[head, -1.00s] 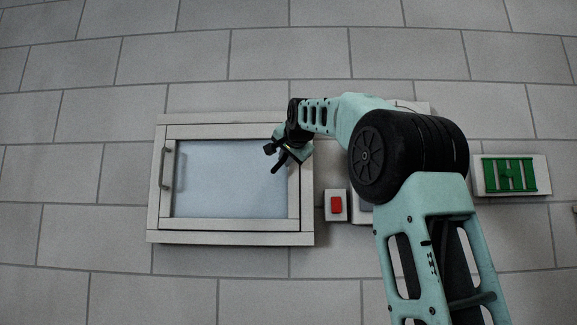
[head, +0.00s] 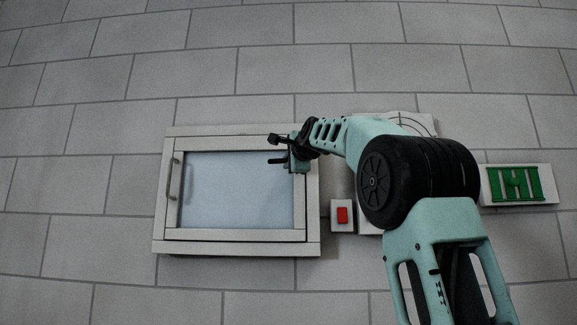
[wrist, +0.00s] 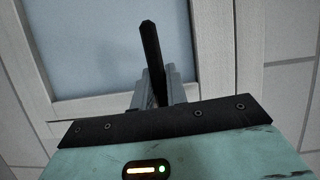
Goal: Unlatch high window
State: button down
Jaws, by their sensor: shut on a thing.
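The window (head: 238,190) is a pale frame with a bluish pane, set high on the wall. My gripper (head: 291,160) is at the upper part of its right upright. A black bar, which looks like the latch handle (wrist: 150,42), sticks out between my grey fingers in the wrist view. My gripper also shows there (wrist: 158,90) and is shut on this bar. In the head view the bar (head: 276,160) points left over the pane, about level. The latch's mount is hidden by my gripper. The window looks closed.
A metal pull handle (head: 173,180) is on the window's left upright. A red button on a white box (head: 342,215) is right of the window. A green grille on a white plate (head: 516,184) is farther right. My arm hides part of a pale panel (head: 420,123).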

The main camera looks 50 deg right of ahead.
jog(key=shift+r+m, duration=0.1)
jog(key=shift+m, duration=0.2)
dwell(0.4)
jog(key=c, duration=1.4)
grip_release()
jog(key=shift+s, duration=0.1)
jog(key=b+v, duration=0.6)
jog(key=v, duration=1.1)
jog(key=shift+f, duration=0.3)
jog(key=shift+a, duration=0.1)
